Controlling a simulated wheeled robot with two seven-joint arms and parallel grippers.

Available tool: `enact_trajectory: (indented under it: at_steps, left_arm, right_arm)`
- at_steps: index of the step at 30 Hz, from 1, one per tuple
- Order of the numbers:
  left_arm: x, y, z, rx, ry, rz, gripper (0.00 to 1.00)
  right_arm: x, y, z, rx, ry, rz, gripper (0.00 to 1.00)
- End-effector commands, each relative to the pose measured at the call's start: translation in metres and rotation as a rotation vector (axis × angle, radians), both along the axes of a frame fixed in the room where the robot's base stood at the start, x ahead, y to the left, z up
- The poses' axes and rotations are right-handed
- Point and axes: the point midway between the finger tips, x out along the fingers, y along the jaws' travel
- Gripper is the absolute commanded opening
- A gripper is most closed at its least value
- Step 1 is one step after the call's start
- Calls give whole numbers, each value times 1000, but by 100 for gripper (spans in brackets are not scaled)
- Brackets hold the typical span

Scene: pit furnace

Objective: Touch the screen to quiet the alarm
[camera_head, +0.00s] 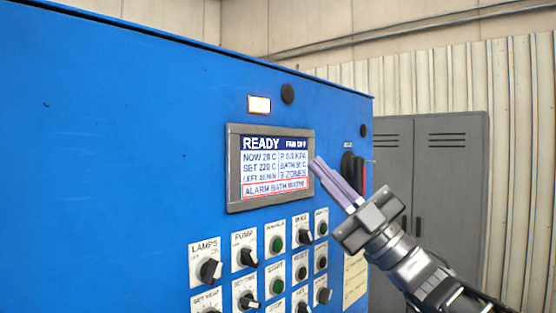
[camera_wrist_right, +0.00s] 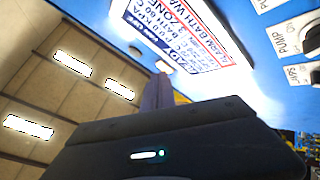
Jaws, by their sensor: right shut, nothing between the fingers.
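The screen (camera_head: 277,165) is set in a grey frame on the blue control cabinet. It reads READY and FAN OFF, with a red-outlined ALARM BATH line along its bottom. My right gripper (camera_head: 318,163) is shut and empty. Its fingertips are at the right edge of the screen's frame in the head view; whether they touch it I cannot tell. In the right wrist view the screen (camera_wrist_right: 185,30) shows tilted beyond the shut fingers (camera_wrist_right: 158,92). My left gripper is not in view.
Below the screen are several knobs and buttons, among them the LAMPS knob (camera_head: 210,269) and PUMP knob (camera_head: 247,256). A lit amber lamp (camera_head: 259,104) sits above the screen. A black handle (camera_head: 351,170) is behind my right gripper. Grey lockers (camera_head: 445,190) stand at the right.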

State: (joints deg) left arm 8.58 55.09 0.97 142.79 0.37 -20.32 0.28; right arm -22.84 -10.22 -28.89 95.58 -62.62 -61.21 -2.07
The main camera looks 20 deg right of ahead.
Motion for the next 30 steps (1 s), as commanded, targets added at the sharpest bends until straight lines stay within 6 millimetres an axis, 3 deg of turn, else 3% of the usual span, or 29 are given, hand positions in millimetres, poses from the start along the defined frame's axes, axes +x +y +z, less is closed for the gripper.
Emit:
enact_trajectory:
  at_steps: [5, 12, 30]
  left_arm:
    - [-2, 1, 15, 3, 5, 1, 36]
    - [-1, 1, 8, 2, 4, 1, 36]
    - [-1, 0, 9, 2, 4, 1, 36]
  right_arm:
    - [22, 13, 3, 0, 3, 1, 0]
    - [41, 24, 0, -1, 0, -1, 0]
    - [45, 26, 0, 0, -1, -1, 0]
